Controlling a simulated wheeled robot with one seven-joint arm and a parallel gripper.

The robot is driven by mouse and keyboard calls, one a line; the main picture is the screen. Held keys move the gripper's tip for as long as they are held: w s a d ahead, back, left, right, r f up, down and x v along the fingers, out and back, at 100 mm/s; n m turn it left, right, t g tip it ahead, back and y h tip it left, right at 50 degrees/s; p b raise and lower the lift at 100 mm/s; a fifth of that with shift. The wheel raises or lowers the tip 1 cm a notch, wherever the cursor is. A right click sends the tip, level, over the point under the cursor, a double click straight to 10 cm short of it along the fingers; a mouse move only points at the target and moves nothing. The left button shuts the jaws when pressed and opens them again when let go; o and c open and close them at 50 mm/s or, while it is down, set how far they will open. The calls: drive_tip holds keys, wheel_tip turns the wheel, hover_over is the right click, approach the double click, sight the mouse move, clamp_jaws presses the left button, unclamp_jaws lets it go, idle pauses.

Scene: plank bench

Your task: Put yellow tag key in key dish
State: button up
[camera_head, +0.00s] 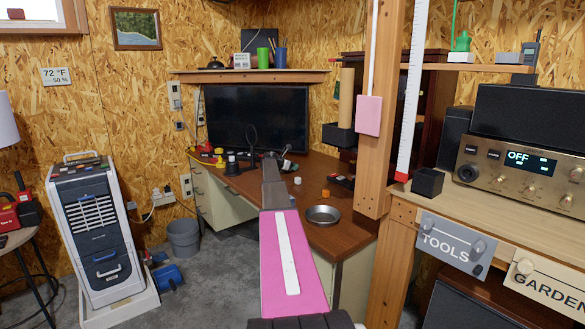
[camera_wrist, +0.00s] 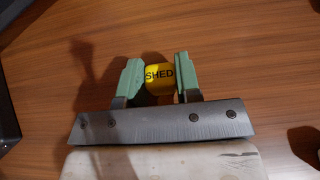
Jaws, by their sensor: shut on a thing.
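The yellow tag (camera_wrist: 159,74), marked SHED, sits between the green fingertips of my gripper (camera_wrist: 156,78) in the wrist view, over the brown wood desktop. My gripper is shut on it. The key itself is not visible, and I cannot tell how far the tag is above the desk. In the head view my pink arm reaches over the desk, and the tag cannot be made out at its far end. A round metal dish (camera_head: 323,214), apparently the key dish, lies near the desk's front right, to the right of my arm. It looks empty.
Two small orange items (camera_head: 325,193) lie on the desk (camera_head: 345,232) behind the dish. A dark monitor (camera_head: 257,118) stands at the back. A wooden post (camera_head: 386,120) rises at the desk's right. A dark object (camera_wrist: 8,118) edges the wrist view's left.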

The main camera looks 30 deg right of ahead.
drive_tip(key=shift+f, duration=0.15)
drive_tip(key=o, duration=0.9)
